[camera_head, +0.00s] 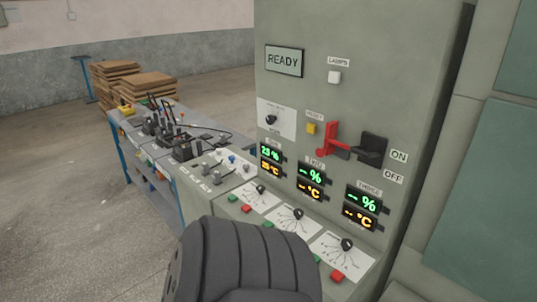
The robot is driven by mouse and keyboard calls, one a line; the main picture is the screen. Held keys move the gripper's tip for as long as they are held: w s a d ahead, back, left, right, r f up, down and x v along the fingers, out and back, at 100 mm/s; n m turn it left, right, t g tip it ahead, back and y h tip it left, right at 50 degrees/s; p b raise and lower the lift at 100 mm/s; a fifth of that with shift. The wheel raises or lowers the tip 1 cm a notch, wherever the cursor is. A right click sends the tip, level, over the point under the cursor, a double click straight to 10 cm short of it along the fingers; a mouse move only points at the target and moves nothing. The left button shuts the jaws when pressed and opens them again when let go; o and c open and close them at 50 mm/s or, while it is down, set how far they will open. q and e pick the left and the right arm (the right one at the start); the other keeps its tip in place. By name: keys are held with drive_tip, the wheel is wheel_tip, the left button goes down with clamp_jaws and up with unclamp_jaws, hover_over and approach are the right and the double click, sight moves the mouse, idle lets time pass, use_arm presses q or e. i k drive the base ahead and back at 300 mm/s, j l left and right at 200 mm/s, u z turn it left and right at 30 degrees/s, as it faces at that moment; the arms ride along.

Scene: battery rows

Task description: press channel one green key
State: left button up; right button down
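The grey control cabinet (420,60) fills the right half of the head view. Its sloped lower panel has three channels, each with a dial, a green key and a red key. The channel one green key (233,198) is at the panel's left end, uncovered, with the channel one red key (246,208) to its right. The channel one display (271,160) is lit with a green % line and a yellow °C line. A large dark rounded part of my arm covers the bottom centre, in front of the panel's lower edge. Neither gripper shows.
Displays two (311,184) and three (361,208) show dashes. A red lever (328,141) sticks out beside the ON and OFF labels. A READY screen (284,60) is above. A bench (160,187) with clamps and cables stands left; cardboard stacks (150,87) are behind. Open floor lies left.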

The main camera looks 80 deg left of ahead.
sight(233, 198)
drive_tip(key=k+j+u, duration=0.1)
drive_tip(key=u, duration=1.95)
